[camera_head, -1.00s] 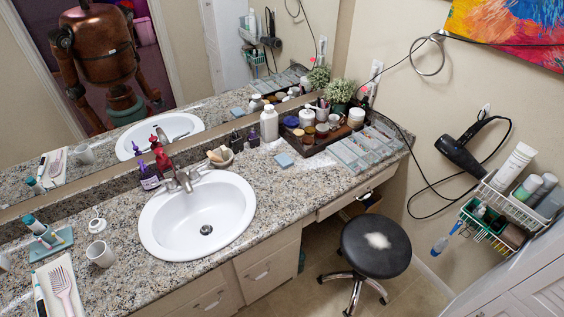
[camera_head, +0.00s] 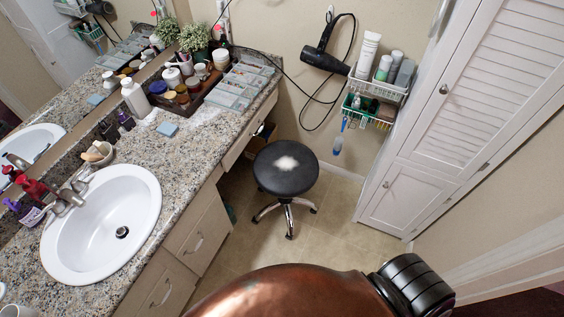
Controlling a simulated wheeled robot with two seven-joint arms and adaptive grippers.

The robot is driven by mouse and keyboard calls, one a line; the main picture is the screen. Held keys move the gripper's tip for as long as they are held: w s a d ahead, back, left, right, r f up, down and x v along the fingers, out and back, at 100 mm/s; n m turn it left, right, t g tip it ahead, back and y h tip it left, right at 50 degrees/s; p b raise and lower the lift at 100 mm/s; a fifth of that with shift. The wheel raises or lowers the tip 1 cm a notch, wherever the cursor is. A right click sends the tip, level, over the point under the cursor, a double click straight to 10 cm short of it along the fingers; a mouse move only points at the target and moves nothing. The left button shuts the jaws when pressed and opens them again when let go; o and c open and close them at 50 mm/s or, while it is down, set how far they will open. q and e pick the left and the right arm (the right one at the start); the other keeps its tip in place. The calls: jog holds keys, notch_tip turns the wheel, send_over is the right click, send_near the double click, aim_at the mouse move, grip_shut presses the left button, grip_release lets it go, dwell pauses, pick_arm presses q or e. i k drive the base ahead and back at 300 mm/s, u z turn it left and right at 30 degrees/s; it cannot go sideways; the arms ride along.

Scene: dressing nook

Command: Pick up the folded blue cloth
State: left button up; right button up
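The small folded blue cloth (camera_head: 167,129) lies flat on the granite counter (camera_head: 200,150), right of the white bottle (camera_head: 135,99) and in front of the dark tray of jars. Nothing covers it. Its reflection shows in the mirror. A copper part of my own body with a black ribbed joint fills the bottom of the head view. Neither of my grippers shows.
Left of the cloth is a white sink (camera_head: 100,222). Clear organizers (camera_head: 238,88) stand at the counter's right end. A black stool (camera_head: 286,168) stands on open floor. A hair dryer (camera_head: 324,57), wire baskets (camera_head: 378,88) and a louvred cabinet (camera_head: 470,110) are at right.

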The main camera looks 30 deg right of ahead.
aim_at(167, 129)
jog(key=k, duration=0.55)
jog(key=u, duration=0.7)
jog(key=i, duration=1.05)
jog(key=z, duration=0.2)
